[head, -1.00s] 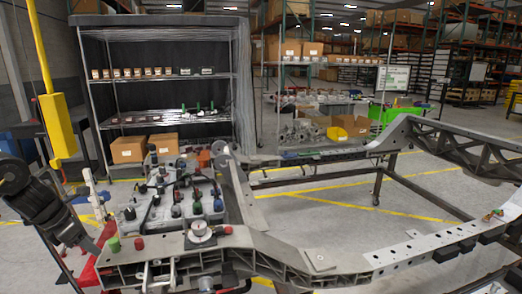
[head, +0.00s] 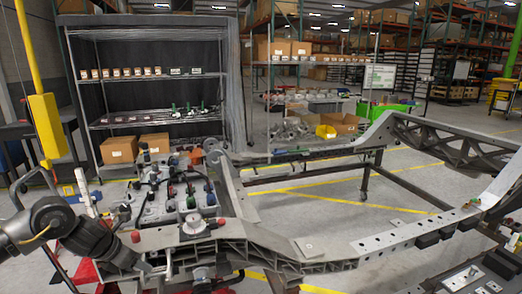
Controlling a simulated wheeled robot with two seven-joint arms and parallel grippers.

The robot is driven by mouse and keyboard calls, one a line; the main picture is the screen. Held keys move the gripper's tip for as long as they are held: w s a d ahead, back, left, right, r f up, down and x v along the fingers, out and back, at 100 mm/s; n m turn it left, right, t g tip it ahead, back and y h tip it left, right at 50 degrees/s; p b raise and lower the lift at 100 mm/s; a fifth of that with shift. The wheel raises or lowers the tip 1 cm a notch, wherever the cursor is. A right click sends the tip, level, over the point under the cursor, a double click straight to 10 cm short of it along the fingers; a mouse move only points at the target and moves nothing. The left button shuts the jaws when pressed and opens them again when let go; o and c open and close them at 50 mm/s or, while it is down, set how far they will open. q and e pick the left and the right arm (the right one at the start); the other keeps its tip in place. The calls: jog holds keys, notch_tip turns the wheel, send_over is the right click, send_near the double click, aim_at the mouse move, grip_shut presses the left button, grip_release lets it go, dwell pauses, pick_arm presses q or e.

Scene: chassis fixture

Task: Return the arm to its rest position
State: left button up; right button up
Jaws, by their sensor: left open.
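My left arm comes in from the left edge, with dark, rounded links bent over the near left corner of the grey chassis frame (head: 280,244). My left gripper (head: 122,257) is open at the end of this arm, low beside the frame's left end. Its fingertips are small and dark and partly merge with the frame behind, so whether it touches the frame cannot be told. I see nothing held in it. My right gripper is not in view.
A red knob (head: 136,237) and a round dial gauge (head: 193,226) sit on the frame's near left beam. A cluster of fittings (head: 175,192) stands behind them. A wire shelf (head: 150,76) with boxes is at the back. Open floor shows inside the frame.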

pick_arm(q)
jog(key=s+d+f+n+t+h, duration=0.15)
jog(key=d+f+n, duration=0.25)
jog(key=d, duration=0.6)
jog(key=s+d+f+n+t+h, duration=0.1)
jog(key=s+d+f+n, duration=0.15)
jog(key=d+f, duration=0.45)
jog(key=s+d+n+t, duration=0.2)
jog(key=s+d+n, duration=0.45)
jog(key=n, duration=0.55)
jog(key=s+a+f+n+g+y, duration=0.2)
jog(key=s+a+n, duration=0.2)
jog(key=s+n, duration=0.35)
jog(key=s+a+f+n+g+y, duration=0.2)
jog(key=s+a+f+n, duration=0.15)
jog(key=s+n, duration=0.4)
jog(key=s+a+f+n+g+y, duration=0.2)
jog(key=s+a+n, duration=0.3)
jog(key=s, duration=0.5)
notch_tip(320, 180, down, 25)
jog(key=g, duration=0.2)
jog(key=s+a+f, duration=0.2)
jog(key=s+f, duration=1.4)
jog(key=s, duration=0.1)
jog(key=shift+s+f+g, duration=0.2)
jog(key=shift+f+g, duration=0.15)
